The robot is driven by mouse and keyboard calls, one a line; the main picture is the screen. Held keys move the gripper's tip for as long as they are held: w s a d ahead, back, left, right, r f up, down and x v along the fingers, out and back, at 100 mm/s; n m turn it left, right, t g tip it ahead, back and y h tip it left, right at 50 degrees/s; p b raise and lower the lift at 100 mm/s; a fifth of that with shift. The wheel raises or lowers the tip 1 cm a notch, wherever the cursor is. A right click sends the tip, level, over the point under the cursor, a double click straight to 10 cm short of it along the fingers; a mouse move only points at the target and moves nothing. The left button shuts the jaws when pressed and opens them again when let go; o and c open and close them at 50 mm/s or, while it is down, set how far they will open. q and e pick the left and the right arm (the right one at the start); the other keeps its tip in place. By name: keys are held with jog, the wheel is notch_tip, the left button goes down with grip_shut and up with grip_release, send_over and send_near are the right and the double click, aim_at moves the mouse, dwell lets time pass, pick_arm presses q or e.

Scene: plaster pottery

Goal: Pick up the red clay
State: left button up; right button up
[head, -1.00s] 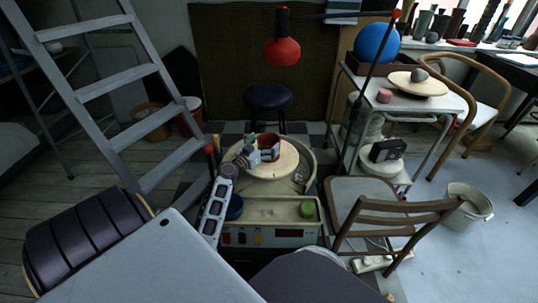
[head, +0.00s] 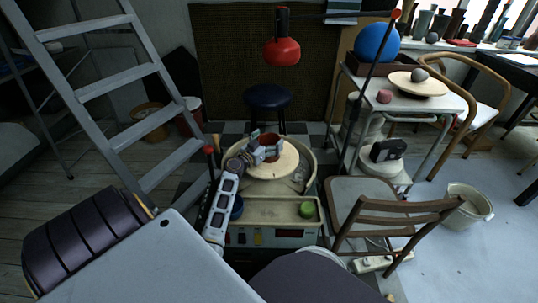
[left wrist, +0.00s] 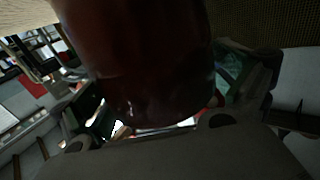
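The red clay (head: 270,139) is a reddish-brown, rounded piece on the round pale wheel disc (head: 285,167). My left gripper (head: 266,153) is at the clay's near side in the head view, its fingers covering part of it. In the left wrist view the clay (left wrist: 145,65) fills the upper middle as a dark red, shiny cylinder, with a finger on either side. The fingers are spread wide, and firm contact is not visible. My right gripper is not in view.
The wheel's basin and front tray hold a green lump (head: 307,209) and a blue round item (head: 237,207). A wooden chair (head: 385,205) stands close on the right, a ladder (head: 120,90) on the left. A red lamp (head: 281,52) hangs behind the wheel.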

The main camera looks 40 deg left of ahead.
pick_arm(q)
jog(key=c, duration=1.7)
jog(key=shift+r, duration=0.15)
jog(key=shift+r, duration=0.15)
jog(key=shift+r+p, duration=0.6)
jog(key=shift+r, duration=0.5)
jog(key=shift+r+p, duration=1.7)
jog(key=shift+r, duration=2.1)
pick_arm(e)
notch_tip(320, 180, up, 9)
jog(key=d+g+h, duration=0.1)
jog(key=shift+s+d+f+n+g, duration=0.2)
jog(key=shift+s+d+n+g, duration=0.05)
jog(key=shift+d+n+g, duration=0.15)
